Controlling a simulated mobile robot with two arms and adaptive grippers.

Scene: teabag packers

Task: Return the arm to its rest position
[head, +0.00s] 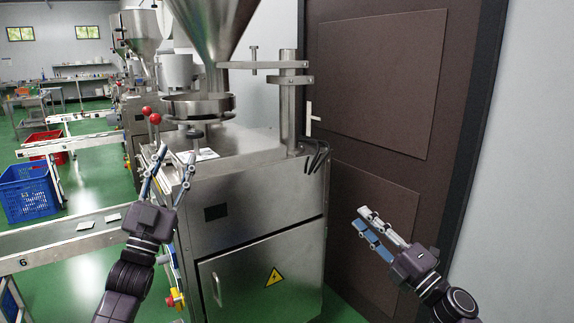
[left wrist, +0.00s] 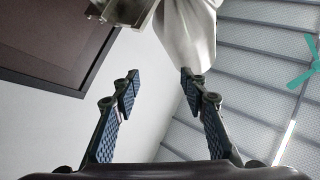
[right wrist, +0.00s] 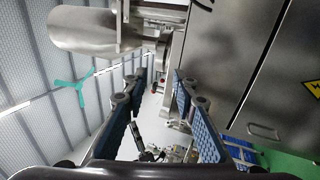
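My left gripper (head: 170,168) is raised in front of the steel packing machine (head: 255,185). Its two blue-padded fingers stand apart with nothing between them; the left wrist view (left wrist: 156,85) also shows this gap. My right gripper (head: 361,218) is in front of the brown door, to the right of the machine, pointing up and left. Its fingers also stand apart and empty in the right wrist view (right wrist: 160,85).
The brown door (head: 380,85) stands behind my right gripper. A conveyor (head: 60,238) with a few flat packets runs in from the left. A blue crate (head: 27,192) and a red crate (head: 43,140) stand at the left. Green floor shows between them.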

